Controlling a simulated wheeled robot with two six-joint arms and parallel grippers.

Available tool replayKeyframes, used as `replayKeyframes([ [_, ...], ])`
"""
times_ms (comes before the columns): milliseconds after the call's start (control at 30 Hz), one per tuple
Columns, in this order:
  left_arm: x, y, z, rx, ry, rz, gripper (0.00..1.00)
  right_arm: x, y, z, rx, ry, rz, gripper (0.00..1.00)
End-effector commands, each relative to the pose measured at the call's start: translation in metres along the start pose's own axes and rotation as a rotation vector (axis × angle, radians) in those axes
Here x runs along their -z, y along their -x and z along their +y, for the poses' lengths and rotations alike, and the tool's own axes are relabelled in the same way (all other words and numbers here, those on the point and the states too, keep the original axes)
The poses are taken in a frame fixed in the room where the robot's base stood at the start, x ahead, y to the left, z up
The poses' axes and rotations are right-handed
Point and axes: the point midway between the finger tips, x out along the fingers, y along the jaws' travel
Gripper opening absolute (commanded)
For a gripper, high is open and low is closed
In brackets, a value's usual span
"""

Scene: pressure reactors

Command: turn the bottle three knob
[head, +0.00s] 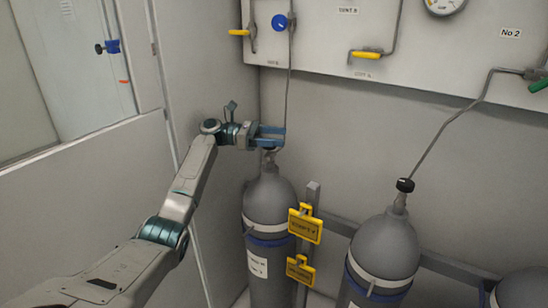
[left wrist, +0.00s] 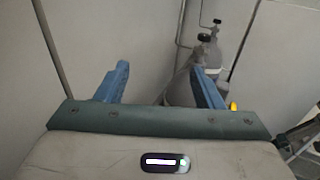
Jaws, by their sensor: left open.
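Several grey gas bottles stand along the wall in the head view. My left gripper (head: 268,137) is at the top of the left bottle (head: 270,206), level with its valve, with its fingers pointing right. That bottle's knob is hidden by the gripper, and I cannot tell whether the fingers are around it. The left wrist view shows the two blue fingers (left wrist: 160,68) spread, with nothing visibly gripped. The middle bottle (head: 386,248) has a black knob (head: 404,185) on top. Bottle numbers are too small to read. My right gripper is not in view.
A panel (head: 450,60) with yellow handles, a blue knob (head: 279,22) and a gauge (head: 444,4) hangs above the bottles. Yellow tags (head: 305,226) hang on the rack beside the left bottle. A thin pipe (head: 450,125) rises from the middle bottle. A wall stands close left of my arm.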

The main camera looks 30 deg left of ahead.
Motion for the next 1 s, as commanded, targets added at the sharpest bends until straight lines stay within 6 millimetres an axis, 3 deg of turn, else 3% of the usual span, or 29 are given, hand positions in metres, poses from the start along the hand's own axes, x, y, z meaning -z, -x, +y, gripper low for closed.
replayKeyframes([
  [433,-0.003,-0.006,-0.066,0.001,-0.001,0.003,0.61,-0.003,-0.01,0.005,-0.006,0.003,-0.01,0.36],
  [700,-0.008,-0.011,-0.11,0.001,-0.001,0.002,0.61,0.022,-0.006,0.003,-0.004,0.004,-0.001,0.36],
  [1000,-0.012,-0.013,-0.134,0.001,0.001,0.0,0.61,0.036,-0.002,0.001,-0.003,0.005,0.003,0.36],
])
